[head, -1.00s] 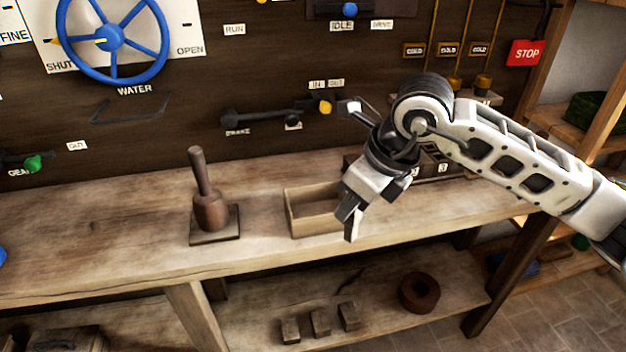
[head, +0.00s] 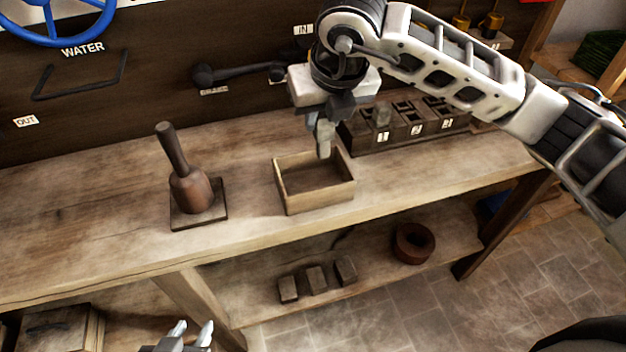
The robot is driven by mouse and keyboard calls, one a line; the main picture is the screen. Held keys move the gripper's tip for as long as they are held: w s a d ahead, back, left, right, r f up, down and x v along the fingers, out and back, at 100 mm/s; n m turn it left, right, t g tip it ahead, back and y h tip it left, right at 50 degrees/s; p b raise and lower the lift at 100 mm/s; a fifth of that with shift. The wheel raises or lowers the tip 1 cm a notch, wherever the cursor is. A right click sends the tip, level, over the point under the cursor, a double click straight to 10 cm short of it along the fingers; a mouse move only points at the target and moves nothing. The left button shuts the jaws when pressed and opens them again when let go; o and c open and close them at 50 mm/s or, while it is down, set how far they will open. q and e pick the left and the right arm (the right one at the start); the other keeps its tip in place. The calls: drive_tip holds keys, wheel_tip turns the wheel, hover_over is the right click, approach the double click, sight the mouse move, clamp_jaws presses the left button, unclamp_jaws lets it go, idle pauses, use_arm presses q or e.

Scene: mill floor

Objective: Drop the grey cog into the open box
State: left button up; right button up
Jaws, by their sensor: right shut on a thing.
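The open box (head: 316,198) is a small, shallow wooden tray on the workbench, and its inside looks empty. My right gripper (head: 324,150) points down above the box's back right part. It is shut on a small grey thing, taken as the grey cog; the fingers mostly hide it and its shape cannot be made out. The gripper appears to be above the box rim, with no clear contact. My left gripper (head: 192,334) shows at the bottom edge, in front of the bench, with its fingertips apart and nothing between them.
A wooden mallet (head: 192,188) stands on a square base left of the box. A dark numbered rack (head: 395,138) with compartments stands behind right, a grey block (head: 383,115) in it. Bench left of the mallet is clear.

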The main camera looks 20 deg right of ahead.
drive_tip(key=shift+f+b, duration=0.3)
drive_tip(key=shift+f, duration=0.85)
use_arm(q)
drive_tip(key=shift+w+d+r, duration=0.1)
drive_tip(key=shift+w+d, duration=0.05)
drive_tip(key=shift+w, duration=0.2)
use_arm(e)
drive_tip(key=o, duration=1)
drive_tip(key=shift+r, duration=0.15)
use_arm(q)
drive_tip(key=shift+s+f, duration=0.3)
drive_tip(key=shift+f, duration=0.15)
use_arm(e)
drive_tip(key=v, duration=1.5)
drive_tip(key=shift+s+r, duration=0.25)
drive_tip(key=shift+r, duration=0.05)
use_arm(q)
drive_tip(key=shift+w+r, duration=0.1)
